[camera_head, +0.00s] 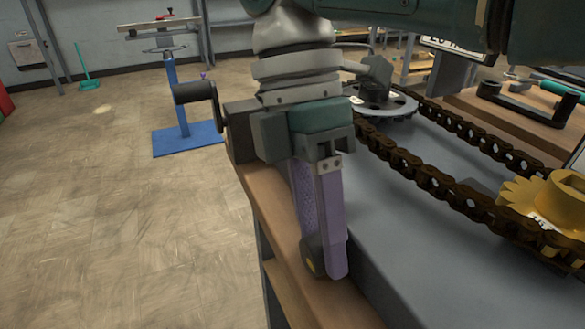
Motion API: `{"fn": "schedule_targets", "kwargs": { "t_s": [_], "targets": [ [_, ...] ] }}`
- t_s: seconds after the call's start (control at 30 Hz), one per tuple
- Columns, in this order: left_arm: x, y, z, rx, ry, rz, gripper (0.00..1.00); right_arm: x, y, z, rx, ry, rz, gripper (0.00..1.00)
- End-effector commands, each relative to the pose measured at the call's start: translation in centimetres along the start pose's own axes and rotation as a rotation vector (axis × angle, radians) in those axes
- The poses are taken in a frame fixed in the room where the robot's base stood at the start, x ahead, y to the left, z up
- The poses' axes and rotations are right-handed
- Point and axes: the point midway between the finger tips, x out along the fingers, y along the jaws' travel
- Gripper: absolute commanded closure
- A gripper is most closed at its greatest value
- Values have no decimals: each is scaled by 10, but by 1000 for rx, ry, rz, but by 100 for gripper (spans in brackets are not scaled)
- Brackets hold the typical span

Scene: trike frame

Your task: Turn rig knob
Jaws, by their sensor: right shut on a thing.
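The rig knob (312,260) is a dark round knob with a small yellow mark, low on the near side of the grey rig, over the wooden bench edge. My right gripper (329,266) points down with its purple fingers and is shut on the knob. The fingers hide much of the knob, so its turn angle is hard to read. My left gripper is not in view.
A rusty chain (430,180) runs round a grey sprocket (385,104) and a yellow gear (555,205) on the rig. A black crank handle (195,92) sticks out at left. A blue-based stand (186,138) is on the floor, which is otherwise mostly clear.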

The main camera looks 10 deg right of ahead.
Motion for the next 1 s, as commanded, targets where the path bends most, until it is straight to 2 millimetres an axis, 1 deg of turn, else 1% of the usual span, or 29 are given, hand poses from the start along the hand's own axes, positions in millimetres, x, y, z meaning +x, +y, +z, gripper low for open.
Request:
{"fn": "schedule_targets", "kwargs": {
  "t_s": [0.03, 0.3, 0.33, 0.57, 0.83, 0.93, 1.0],
  "targets": [
    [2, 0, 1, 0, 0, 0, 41, 3, 1, 1, 2, 0, -1, 100],
    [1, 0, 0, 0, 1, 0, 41, 1, 0, 1, 1, 0, -3, 100],
    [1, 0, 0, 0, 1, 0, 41, 1, 0, 1, 1, 0, -3, 50],
    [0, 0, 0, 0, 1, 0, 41, 1, 0, 0, 0, 0, -3, 24],
    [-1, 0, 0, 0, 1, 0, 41, -1, -1, 0, 0, 0, -3, 24],
    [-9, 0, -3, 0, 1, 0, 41, -7, -4, -1, 1, 1, -3, 24],
    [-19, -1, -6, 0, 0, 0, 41, -14, -8, -2, 2, 2, -3, 24]
  ]
}}
